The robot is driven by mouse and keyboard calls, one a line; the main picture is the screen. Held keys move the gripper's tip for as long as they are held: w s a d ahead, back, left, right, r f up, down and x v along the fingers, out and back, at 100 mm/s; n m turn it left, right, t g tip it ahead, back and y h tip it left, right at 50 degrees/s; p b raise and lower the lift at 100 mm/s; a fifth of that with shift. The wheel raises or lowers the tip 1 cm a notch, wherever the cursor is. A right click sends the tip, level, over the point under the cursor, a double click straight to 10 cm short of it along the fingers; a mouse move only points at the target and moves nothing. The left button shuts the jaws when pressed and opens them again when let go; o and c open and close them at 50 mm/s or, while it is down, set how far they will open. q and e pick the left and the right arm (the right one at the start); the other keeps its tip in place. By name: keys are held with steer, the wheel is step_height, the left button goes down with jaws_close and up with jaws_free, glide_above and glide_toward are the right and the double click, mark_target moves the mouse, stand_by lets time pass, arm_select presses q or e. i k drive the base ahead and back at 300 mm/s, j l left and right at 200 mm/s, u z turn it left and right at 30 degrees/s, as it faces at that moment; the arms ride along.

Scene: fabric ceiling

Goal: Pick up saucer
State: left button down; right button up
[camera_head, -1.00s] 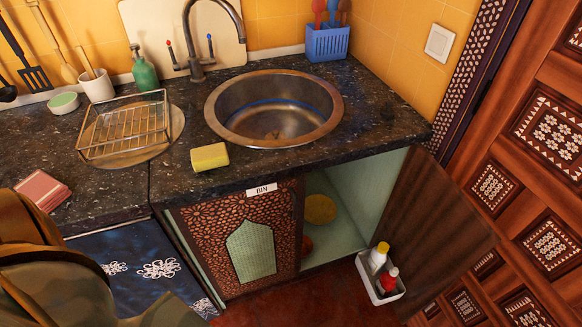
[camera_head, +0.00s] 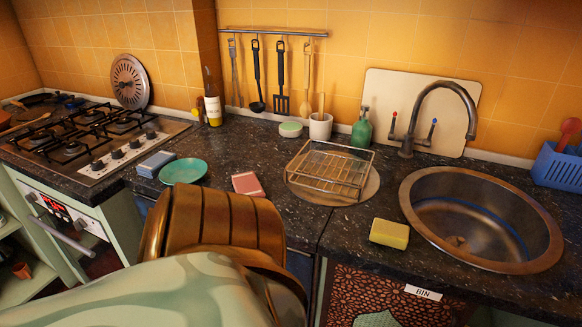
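A small round teal saucer (camera_head: 183,171) lies on the dark speckled countertop, left of centre in the head view. It sits between a blue-grey box-like block (camera_head: 156,164) on its left and a pinkish-red block (camera_head: 248,184) on its right. The saucer looks empty, and its upper face is in plain view. Neither of my grippers shows in this view.
A gas hob (camera_head: 95,140) is left of the saucer. A bottle (camera_head: 213,105) stands behind it. A wire rack (camera_head: 332,170), yellow sponge (camera_head: 389,233) and sink (camera_head: 480,220) are to the right. The counter's front edge is partly hidden in the near foreground.

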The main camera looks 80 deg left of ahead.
mark_target(188, 171)
steer(key=u, duration=3.1)
